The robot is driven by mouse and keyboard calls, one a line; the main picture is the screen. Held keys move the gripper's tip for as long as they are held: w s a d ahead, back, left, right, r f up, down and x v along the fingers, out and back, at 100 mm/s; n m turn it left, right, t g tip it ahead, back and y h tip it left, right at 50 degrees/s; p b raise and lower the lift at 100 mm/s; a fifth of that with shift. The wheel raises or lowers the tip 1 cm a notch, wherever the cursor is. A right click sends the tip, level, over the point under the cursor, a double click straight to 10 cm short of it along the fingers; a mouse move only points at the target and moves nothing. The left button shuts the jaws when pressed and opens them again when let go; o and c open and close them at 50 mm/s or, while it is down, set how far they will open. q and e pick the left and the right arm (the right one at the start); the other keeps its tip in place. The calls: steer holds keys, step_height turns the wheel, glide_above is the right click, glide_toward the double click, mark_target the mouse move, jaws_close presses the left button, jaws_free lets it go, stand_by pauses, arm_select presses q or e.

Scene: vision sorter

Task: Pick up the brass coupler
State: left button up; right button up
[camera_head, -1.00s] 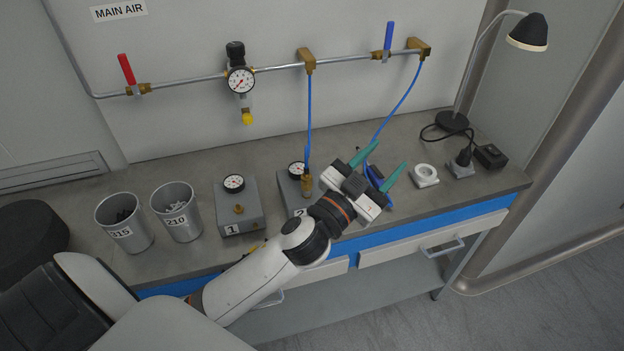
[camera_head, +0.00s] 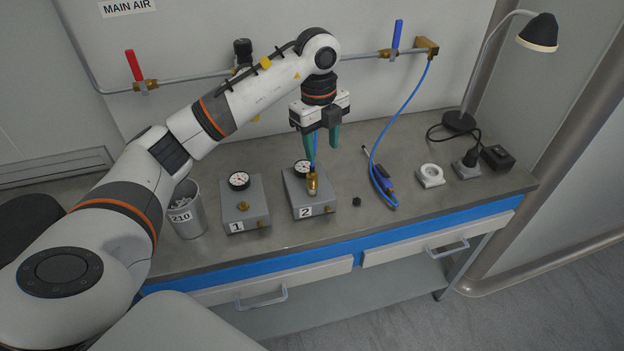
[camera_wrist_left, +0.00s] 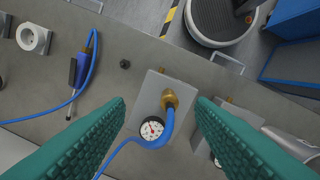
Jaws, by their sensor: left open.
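The brass coupler (camera_head: 312,184) stands upright on the grey box marked 2 (camera_head: 299,196), with a blue hose at its top end. In the left wrist view the coupler (camera_wrist_left: 169,100) lies between my two green fingertips as seen from above, with the hose curving off toward the lower left. My left gripper (camera_head: 322,146) points down above the coupler, with a gap left between them. Its fingers are apart and hold nothing. My right gripper is not in view.
Box 1 (camera_head: 243,208) with its gauge stands left of box 2. A small black knob (camera_head: 357,201) and a blue-handled tool (camera_head: 384,184) lie to the right. A metal pipe (camera_head: 215,77) with valves runs along the wall. The bench front is clear.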

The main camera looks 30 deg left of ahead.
mark_target(313, 171)
arm_select(q)
steer(key=shift+s+a+f+n+y, duration=0.1)
steer(key=shift+a+n+y, duration=0.1)
steer(key=shift+a, duration=0.25)
steer(key=shift+s+a+f+n+y, duration=0.1)
steer(key=shift+a+n+y, duration=0.1)
steer(key=shift+a, duration=0.2)
step_height(313, 171, down, 5)
steer(key=shift+f+p, duration=0.1)
steer(key=shift+p, duration=0.75)
step_height(313, 171, down, 5)
steer(key=shift+a+r+p, duration=0.1)
steer(key=shift+r+p, duration=0.05)
steer(key=shift+p, duration=0.9)
steer(key=shift+f, duration=0.55)
jaws_close()
steer(key=shift+r, duration=0.2)
steer(key=shift+w+a+r, duration=0.1)
steer(key=shift+w+r, duration=0.1)
steer(key=shift+r, duration=0.1)
step_height(313, 171, up, 9)
steer(key=shift+s+f+b, duration=0.1)
steer(key=shift+f+b, duration=0.1)
steer(key=shift+b, duration=1)
steer(key=shift+s+r, duration=0.1)
steer(key=shift+r, duration=0.2)
